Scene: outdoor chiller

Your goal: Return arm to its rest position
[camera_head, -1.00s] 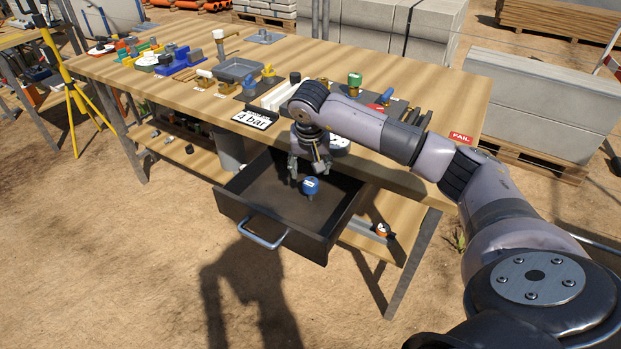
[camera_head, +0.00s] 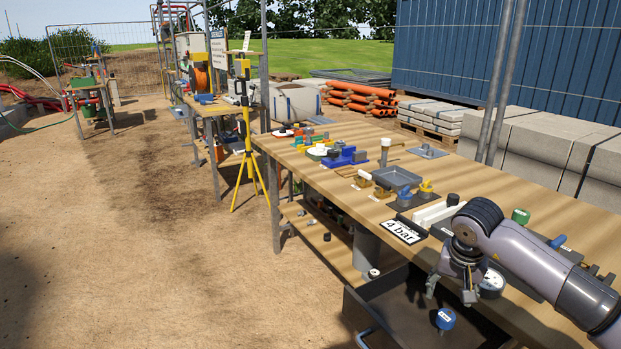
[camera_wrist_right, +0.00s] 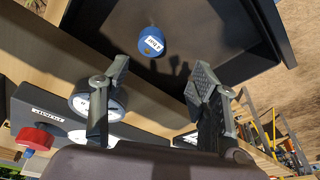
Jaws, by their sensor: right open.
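My right gripper (camera_head: 451,290) hangs open and empty over the pulled-out drawer (camera_head: 391,303) in the head view. A round blue-capped part with a white label (camera_head: 445,319) stands on the drawer floor, just below the gripper and apart from it. In the right wrist view the open fingers (camera_wrist_right: 157,78) show with nothing between them, and the blue part (camera_wrist_right: 151,42) lies beyond the fingertips in the dark drawer (camera_wrist_right: 215,30). My right arm comes in from the lower right. My left arm and gripper are not in view.
The wooden workbench (camera_head: 480,185) carries several fittings, a grey tray (camera_head: 397,178) and a "4 bar" sign (camera_head: 404,230) behind the drawer. A white-faced gauge (camera_head: 492,281) sits close beside my gripper. A yellow tripod (camera_head: 247,150) stands left of the bench; open sandy ground lies left.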

